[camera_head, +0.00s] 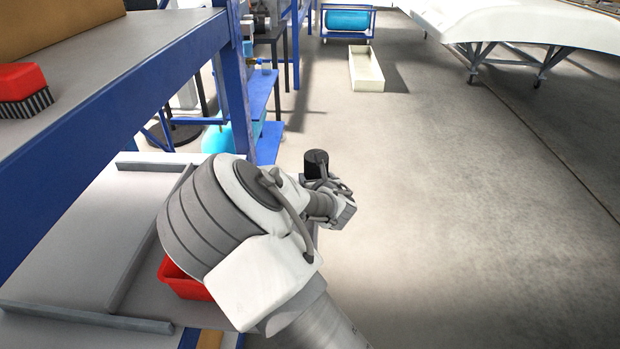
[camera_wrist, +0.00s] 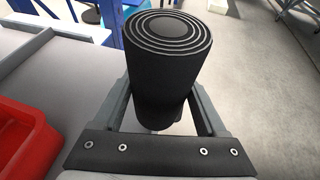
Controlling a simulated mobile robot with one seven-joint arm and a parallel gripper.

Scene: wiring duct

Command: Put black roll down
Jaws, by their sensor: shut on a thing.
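The black roll (camera_wrist: 163,75) stands roughly upright between the two fingers of my gripper (camera_wrist: 160,95) in the wrist view, its spiral-wound end facing up. My gripper is shut on it. In the head view, the black roll (camera_head: 316,160) shows as a small dark cylinder just beyond my wrist. My fingers are mostly hidden there by my own arm. I cannot tell from these frames whether the roll's lower end touches anything.
A grey bench top (camera_head: 75,235) with raised edge strips lies at left. A red bin (camera_head: 182,280) sits partly behind my arm. A blue-edged shelf (camera_head: 120,80) holding a red brush (camera_head: 22,88) overhangs it. Open floor (camera_head: 460,230) lies to the right.

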